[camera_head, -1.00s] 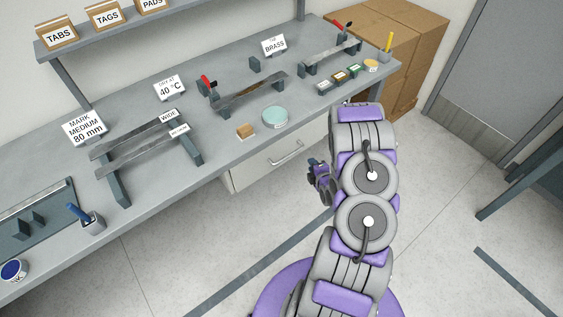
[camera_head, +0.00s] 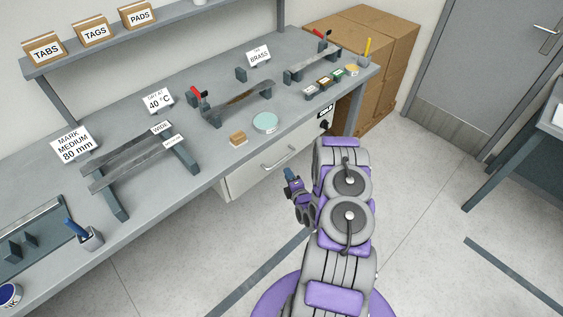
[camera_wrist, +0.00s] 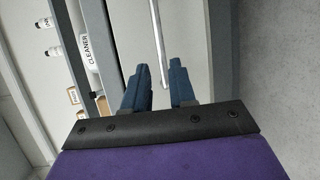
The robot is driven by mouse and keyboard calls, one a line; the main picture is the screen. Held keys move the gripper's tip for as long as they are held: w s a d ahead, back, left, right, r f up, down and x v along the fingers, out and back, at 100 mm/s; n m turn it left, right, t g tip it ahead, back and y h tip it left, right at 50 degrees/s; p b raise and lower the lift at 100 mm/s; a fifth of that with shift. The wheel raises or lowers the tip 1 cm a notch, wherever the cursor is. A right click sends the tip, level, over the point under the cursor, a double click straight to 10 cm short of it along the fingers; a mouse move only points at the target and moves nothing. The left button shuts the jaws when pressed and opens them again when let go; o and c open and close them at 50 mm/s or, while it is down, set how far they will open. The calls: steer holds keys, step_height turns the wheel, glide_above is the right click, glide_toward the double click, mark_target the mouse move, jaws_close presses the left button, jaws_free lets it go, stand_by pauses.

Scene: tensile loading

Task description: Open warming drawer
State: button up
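The light grey drawer (camera_head: 240,181) is under the workbench and looks closed. Its front carries a metal bar handle (camera_head: 280,154). My gripper (camera_head: 289,175) is in front of the drawer, just below and right of the handle in the head view.
The workbench (camera_head: 205,160) above holds specimen racks, signs, a teal round dish (camera_head: 265,122) and a small wooden block (camera_head: 238,138). A dark knob (camera_head: 324,124) is right of the drawer. Cardboard boxes (camera_head: 375,50) stand at the back right. Floor before the drawer is clear.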

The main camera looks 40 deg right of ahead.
mark_target(282, 159)
steer(key=x, duration=0.5)
steer(key=d+b+x, duration=0.1)
steer(key=x, duration=0.4)
steer(key=shift+s+d, duration=0.1)
steer(key=shift+s, duration=0.15)
steer(key=shift+w, duration=0.15)
steer(key=shift+w+a+r, duration=0.1)
steer(key=shift+w+a, duration=0.05)
steer(key=shift+a, duration=0.45)
steer(key=shift+d, duration=0.5)
steer(key=c, duration=0.5)
steer(key=shift+a, duration=0.1)
jaws_close()
steer(key=shift+f, duration=0.2)
